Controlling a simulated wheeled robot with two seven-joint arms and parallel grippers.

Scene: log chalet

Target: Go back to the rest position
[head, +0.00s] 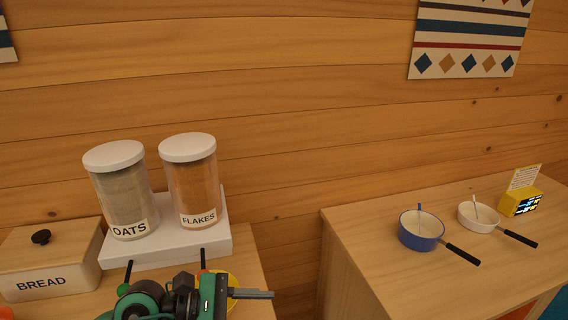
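My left gripper (254,294), green and black with grey fingers, is at the bottom centre-left of the head view. Its fingers point right, over the front of the left counter. They are seen nearly edge-on, so I cannot tell whether they are apart, and nothing is clearly held. Part of a yellow round thing (234,281) shows just behind it. My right gripper is not in view.
A bread box (45,262) and a white stand (212,241) with oats (122,190) and flakes (192,180) jars are on the left counter. The right counter (370,235) has a blue pan (420,231), a white pan (478,218) and a yellow device (519,203). A gap separates the counters.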

